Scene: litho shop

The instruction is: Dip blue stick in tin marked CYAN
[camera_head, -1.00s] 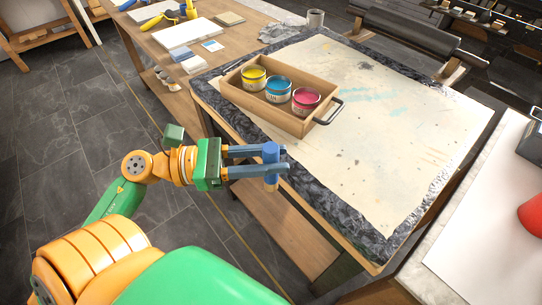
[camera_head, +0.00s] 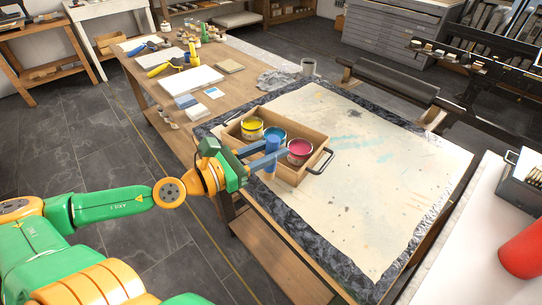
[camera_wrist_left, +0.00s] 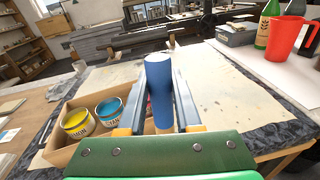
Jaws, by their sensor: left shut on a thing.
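My left gripper (camera_head: 268,159) is shut on the blue stick (camera_head: 271,152) and holds it upright at the near side of the wooden tray (camera_head: 290,177). In the left wrist view the blue stick (camera_wrist_left: 159,88) stands between the two fingers. The tray holds three open tins: yellow (camera_head: 252,128), cyan blue (camera_head: 274,133) and magenta (camera_head: 299,150). The stick and fingers partly cover the cyan tin in the head view. In the left wrist view the cyan tin (camera_wrist_left: 109,111) is left of the stick, apart from it. My right gripper is not in view.
The tray has a dark handle (camera_head: 321,161) at its right end. The paint-stained sheet (camera_head: 380,170) right of it is clear. A red jug (camera_head: 522,250) stands on the right-hand table.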

